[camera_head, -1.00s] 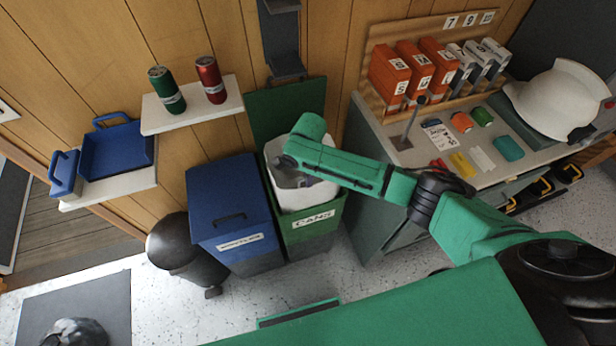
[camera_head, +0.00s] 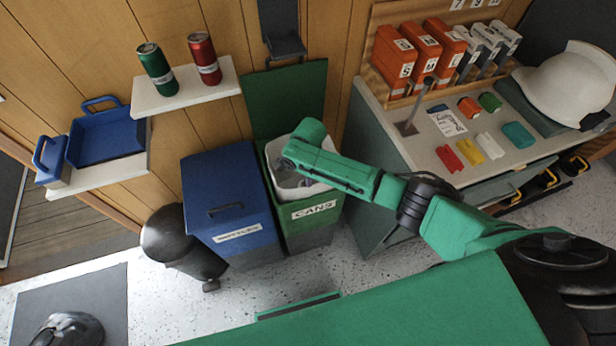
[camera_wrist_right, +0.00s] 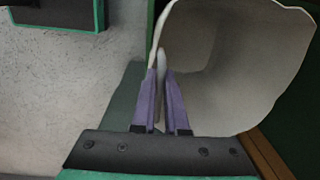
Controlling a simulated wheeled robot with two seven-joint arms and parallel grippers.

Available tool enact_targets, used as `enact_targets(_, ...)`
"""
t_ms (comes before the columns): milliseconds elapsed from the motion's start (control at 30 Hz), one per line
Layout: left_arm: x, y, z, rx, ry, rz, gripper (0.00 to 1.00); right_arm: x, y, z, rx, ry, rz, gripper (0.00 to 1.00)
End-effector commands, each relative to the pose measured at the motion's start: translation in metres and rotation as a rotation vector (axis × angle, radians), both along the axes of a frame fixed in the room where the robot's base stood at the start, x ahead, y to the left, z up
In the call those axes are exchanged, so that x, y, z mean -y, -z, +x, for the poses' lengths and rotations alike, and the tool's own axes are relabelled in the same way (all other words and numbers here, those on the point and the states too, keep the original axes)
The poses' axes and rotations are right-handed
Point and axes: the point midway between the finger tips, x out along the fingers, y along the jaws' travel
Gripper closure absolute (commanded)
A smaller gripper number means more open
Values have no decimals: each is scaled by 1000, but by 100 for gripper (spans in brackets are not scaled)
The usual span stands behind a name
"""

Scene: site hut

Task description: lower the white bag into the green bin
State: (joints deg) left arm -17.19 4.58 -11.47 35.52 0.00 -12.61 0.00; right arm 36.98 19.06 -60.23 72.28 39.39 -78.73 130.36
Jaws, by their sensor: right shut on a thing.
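The white bag (camera_head: 308,190) is open-topped and sits mostly inside the green bin (camera_head: 306,238), which is labelled CANS, with its rim near the bin's top edge. In the head view, my right arm reaches over the bag and its forearm hides part of it. In the right wrist view, my right gripper (camera_wrist_right: 160,77) is shut on the rim of the white bag (camera_wrist_right: 240,70), and the bag's hollow inside shows. Grey shapes show inside the bag in the head view, too small to identify. The bin's green lid (camera_head: 287,98) stands upright behind. My left gripper is out of view.
A blue lidded bin (camera_head: 222,190) stands directly left of the green bin, with a dark round bin (camera_head: 172,238) beyond it. A grey cabinet (camera_head: 372,150) stands close on the right. A shelf (camera_head: 187,97) with two cans is above left.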

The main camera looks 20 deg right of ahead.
Motion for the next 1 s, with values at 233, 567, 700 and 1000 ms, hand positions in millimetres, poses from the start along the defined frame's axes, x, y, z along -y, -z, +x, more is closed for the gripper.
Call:
enact_targets(233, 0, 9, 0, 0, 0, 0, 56, 0, 12, 0, 1, 1, 1, 100)
enact_targets(567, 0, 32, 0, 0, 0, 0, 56, 0, 46, 1, 5, 1, 1, 100)
enact_targets(700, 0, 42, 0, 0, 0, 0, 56, 0, 60, 1, 7, 0, 0, 100)
enact_targets(1000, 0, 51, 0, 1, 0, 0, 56, 1, 75, 1, 10, 0, 1, 100)
